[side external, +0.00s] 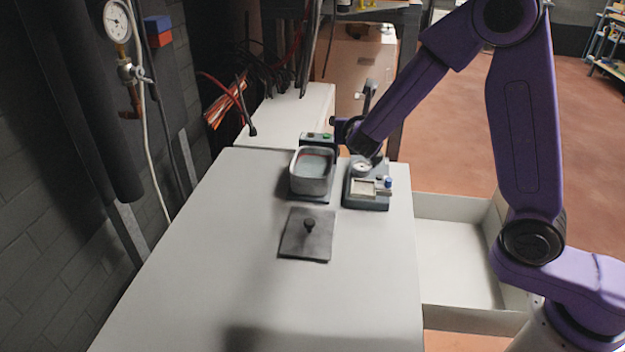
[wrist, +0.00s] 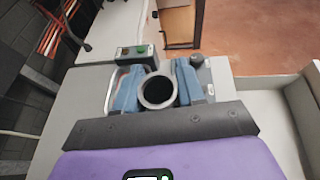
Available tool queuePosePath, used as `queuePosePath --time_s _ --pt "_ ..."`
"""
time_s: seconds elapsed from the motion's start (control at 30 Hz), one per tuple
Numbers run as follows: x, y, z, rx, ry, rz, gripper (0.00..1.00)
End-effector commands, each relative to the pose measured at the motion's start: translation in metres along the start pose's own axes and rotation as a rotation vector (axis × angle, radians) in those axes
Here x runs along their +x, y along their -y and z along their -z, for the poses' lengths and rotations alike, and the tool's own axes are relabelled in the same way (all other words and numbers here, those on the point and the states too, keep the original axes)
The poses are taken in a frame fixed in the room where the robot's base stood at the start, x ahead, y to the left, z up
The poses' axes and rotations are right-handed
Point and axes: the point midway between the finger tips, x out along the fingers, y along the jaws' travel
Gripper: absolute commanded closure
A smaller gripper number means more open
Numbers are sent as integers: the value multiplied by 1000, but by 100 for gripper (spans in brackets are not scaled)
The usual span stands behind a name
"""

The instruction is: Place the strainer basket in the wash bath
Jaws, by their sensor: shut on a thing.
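My gripper (wrist: 158,78) is shut on a round metal piece with a dark hollow middle, which I take to be the strainer basket (wrist: 144,99). The blue fingers press it from left and right in the wrist view. In the side view my gripper (side external: 362,152) hangs over the back of a small dark bench unit (side external: 366,203), right of the bath. The wash bath (side external: 313,188) is a grey open rectangular tub with liquid inside. In the wrist view my left finger hides most of the bath. Whether the basket touches the unit is unclear.
A dark square lid with a knob (side external: 300,246) lies on the table (side external: 230,290) in front of the bath. A control box with a green button (wrist: 133,54) stands behind the bath. An open white bin (side external: 455,265) is right of the table. The table front is clear.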

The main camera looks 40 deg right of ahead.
Motion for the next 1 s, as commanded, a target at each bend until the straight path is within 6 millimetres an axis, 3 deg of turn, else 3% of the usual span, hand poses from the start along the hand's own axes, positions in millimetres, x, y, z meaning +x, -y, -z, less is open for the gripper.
queuePosePath --time_s 0.17,0.63,1.0 --pt "6 -9 -4 -5 0 -13 91" --pt "78 -65 7 -4 0 -11 91" --pt "121 -91 40 -4 0 -12 91"
